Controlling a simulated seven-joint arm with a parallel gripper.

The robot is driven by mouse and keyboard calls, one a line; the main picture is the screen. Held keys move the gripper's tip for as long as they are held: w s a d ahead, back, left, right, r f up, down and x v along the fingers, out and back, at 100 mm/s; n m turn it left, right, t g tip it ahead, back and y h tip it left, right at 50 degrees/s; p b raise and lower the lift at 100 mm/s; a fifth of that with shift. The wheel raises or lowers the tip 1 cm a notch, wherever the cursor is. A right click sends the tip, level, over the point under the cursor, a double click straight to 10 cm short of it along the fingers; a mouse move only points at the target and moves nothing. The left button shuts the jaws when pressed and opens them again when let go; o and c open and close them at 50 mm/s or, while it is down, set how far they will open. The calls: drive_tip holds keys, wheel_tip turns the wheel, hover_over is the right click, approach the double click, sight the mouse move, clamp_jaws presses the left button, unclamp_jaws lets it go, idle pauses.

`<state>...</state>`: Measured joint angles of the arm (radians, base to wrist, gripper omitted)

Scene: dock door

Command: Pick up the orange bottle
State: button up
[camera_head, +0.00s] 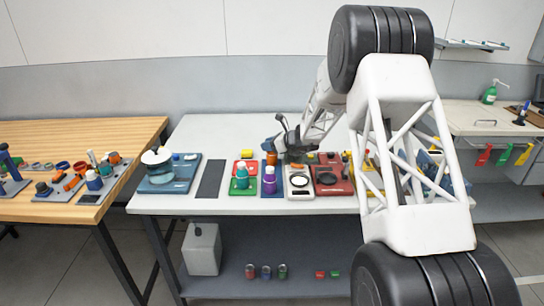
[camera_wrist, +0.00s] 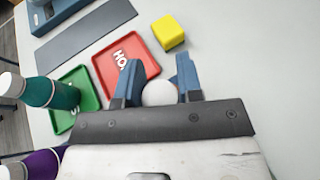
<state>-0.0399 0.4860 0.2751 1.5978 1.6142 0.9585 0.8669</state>
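The orange bottle shows only in part in the head view, as a small orange-brown patch (camera_head: 271,158) beside the end of my arm, behind the purple bottle (camera_head: 269,180). My gripper (camera_head: 283,146) is over the back part of the white table. In the wrist view, the two blue fingers of my gripper (camera_wrist: 158,80) stand apart, one on each side of a round white top (camera_wrist: 159,93). This looks like a bottle cap. The body below it is hidden by the gripper, and I cannot tell whether the fingers press on it.
A teal bottle (camera_wrist: 50,92) stands on a green tray (camera_wrist: 86,88) at left. A red tray (camera_wrist: 126,60) and a yellow block (camera_wrist: 168,32) lie just past the fingers. A white-framed dish (camera_head: 299,181) and a dark red tray (camera_head: 333,187) stand right of the purple bottle.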

drive_tip(key=c, duration=0.3)
drive_tip(key=shift+r, duration=0.1)
clamp_jaws()
wheel_tip(320, 180, up, 10)
idle(0.3)
idle(0.4)
